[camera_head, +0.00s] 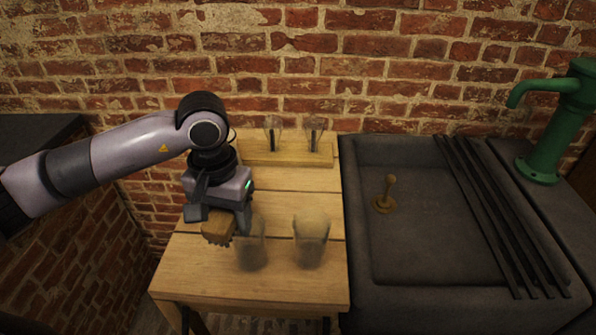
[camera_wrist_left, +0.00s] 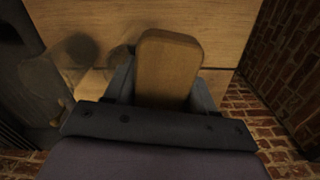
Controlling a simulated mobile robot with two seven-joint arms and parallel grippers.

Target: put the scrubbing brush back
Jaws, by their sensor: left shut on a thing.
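The scrubbing brush (camera_head: 217,231) is a brown wooden block with short dark bristles along its lower edge. My left gripper (camera_head: 219,217) is shut on it and holds it over the left part of the wooden table (camera_head: 185,270). In the left wrist view the brush's smooth wooden back (camera_wrist_left: 168,68) stands between the fingers. In the head view the brush is beside a clear glass jar (camera_head: 251,248); I cannot tell if they touch. My right gripper is not in view.
A second glass jar (camera_head: 311,240), with something pale at its top, stands right of the first. A wooden rack (camera_head: 285,157) with glass pieces is at the back. Right are a dark stone sink (camera_head: 420,255), a small wooden-handled tool (camera_head: 384,200), dark bars (camera_head: 490,220) and a green pump (camera_head: 550,130).

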